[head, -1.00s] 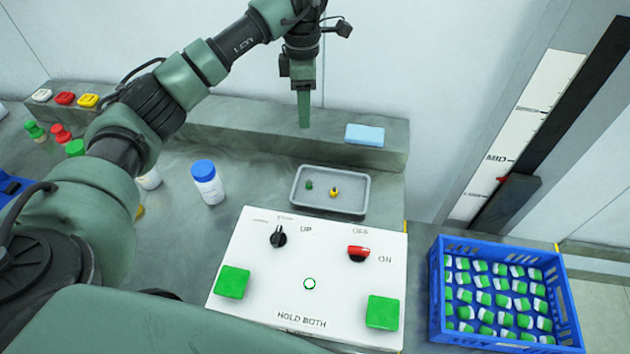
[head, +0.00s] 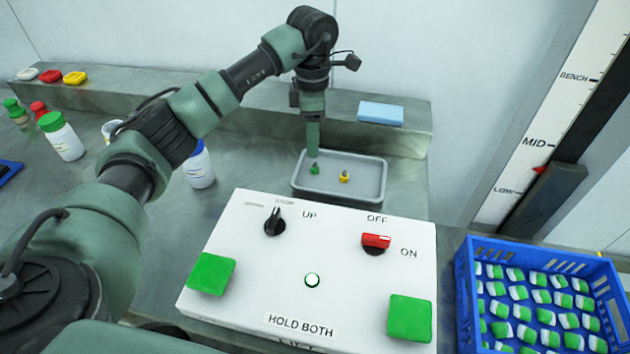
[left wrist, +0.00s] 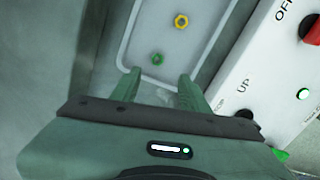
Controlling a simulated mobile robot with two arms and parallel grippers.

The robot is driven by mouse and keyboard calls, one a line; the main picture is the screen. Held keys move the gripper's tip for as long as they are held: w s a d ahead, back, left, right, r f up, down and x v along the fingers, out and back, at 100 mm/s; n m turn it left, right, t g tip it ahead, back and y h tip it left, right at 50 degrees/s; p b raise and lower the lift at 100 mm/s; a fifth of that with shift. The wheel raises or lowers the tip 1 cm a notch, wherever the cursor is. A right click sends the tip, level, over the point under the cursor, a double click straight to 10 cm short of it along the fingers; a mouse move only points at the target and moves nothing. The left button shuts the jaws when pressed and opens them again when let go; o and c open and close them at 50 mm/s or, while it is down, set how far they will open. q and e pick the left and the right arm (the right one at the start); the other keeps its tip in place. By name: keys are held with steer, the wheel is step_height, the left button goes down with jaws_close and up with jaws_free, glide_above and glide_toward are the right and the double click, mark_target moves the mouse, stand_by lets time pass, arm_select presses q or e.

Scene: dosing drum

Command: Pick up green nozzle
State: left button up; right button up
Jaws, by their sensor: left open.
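The small green nozzle (head: 314,169) lies at the left end of the grey tray (head: 380,208), beside a yellow nozzle (head: 344,176). In the left wrist view the green nozzle (left wrist: 157,58) lies just beyond the fingertips, near the line between them, with the yellow nozzle (left wrist: 181,21) farther off. My left gripper (head: 313,153) points down over the tray's left end, close above the green nozzle. In the left wrist view its two fingers (left wrist: 157,80) are apart and nothing is between them. My right gripper is not in view.
A white control box (head: 340,280) with green buttons, a dark knob and a red switch stands in front of the tray. A light-blue block (head: 381,113) lies on the ledge behind. A blue crate (head: 464,290) of green-and-white pieces is at right. Bottles (head: 62,138) stand at left.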

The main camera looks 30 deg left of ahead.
mark_target(315, 163)
arm_select(q)
steer(key=shift+s+f, duration=0.1)
steer(key=shift+f, duration=0.75)
steer(key=f, duration=0.2)
steer(key=f+p, duration=0.1)
steer(key=f, duration=0.1)
steer(key=f+p, duration=0.1)
steer(key=f, duration=0.1)
steer(key=shift+w+d, duration=0.1)
steer(key=shift+w, duration=0.2)
jaws_close()
